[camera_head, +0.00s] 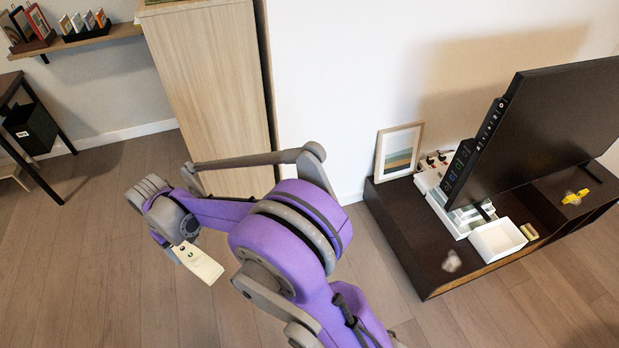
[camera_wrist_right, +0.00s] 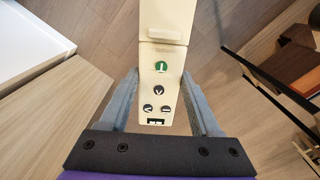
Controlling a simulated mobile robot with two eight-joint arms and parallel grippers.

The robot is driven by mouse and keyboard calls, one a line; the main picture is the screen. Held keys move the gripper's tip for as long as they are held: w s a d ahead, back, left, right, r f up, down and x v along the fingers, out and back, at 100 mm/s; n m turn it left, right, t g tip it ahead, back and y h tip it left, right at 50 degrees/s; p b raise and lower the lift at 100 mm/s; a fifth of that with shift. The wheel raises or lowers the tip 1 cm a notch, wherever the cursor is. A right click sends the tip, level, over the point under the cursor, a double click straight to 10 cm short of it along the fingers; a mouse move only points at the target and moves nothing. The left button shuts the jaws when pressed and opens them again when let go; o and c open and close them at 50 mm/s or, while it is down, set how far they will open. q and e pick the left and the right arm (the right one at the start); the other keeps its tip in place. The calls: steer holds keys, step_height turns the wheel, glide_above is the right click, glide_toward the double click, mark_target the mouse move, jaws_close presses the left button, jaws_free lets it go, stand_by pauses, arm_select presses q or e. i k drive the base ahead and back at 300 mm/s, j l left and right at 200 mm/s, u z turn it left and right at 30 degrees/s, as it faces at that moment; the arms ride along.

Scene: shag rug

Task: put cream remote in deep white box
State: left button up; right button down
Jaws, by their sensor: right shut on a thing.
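The cream remote (camera_head: 203,264) is held in my right gripper (camera_head: 180,247), over the open floor left of the TV stand. In the right wrist view the remote (camera_wrist_right: 160,60) points away from the palm, with a green button and several dark ones facing the camera. The fingers (camera_wrist_right: 160,103) are on either side of its near end. A white open box (camera_head: 497,241) stands on the front edge of the TV stand, well to the right of my right gripper. It looks empty. My left gripper is not in view.
The dark TV stand (camera_head: 400,222) carries a large television (camera_head: 545,125), a white organizer (camera_head: 447,207), a framed picture (camera_head: 398,151), a yellow item (camera_head: 574,197) and a small pale crumpled item (camera_head: 452,262). A wooden cabinet (camera_head: 208,95) stands behind my right arm.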

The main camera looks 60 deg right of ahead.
mark_target(493, 242)
steer(key=k+l+z, duration=0.1)
steer(key=l+z, duration=0.15)
steer(key=z, duration=0.2)
steer(key=k+l+z, duration=0.1)
steer(key=l+z, duration=0.15)
steer(key=z, duration=0.15)
steer(key=l+z, duration=0.75)
steer(key=l, duration=0.2)
steer(key=i+l+z, duration=0.1)
steer(key=l+z, duration=0.25)
steer(key=i+l+z, duration=0.15)
steer(key=l, duration=0.3)
steer(key=l+z, duration=0.15)
steer(key=l, duration=0.25)
steer(key=i+l, duration=0.15)
steer(key=l, duration=0.2)
steer(key=i+l, duration=0.15)
steer(key=l, duration=0.2)
steer(key=i+l, duration=0.1)
steer(key=l, duration=0.25)
steer(key=i+l+z, duration=0.1)
steer(key=l, duration=0.25)
steer(key=i+l, duration=0.2)
steer(key=l, duration=0.15)
steer(key=i+l, duration=0.15)
steer(key=l, duration=0.2)
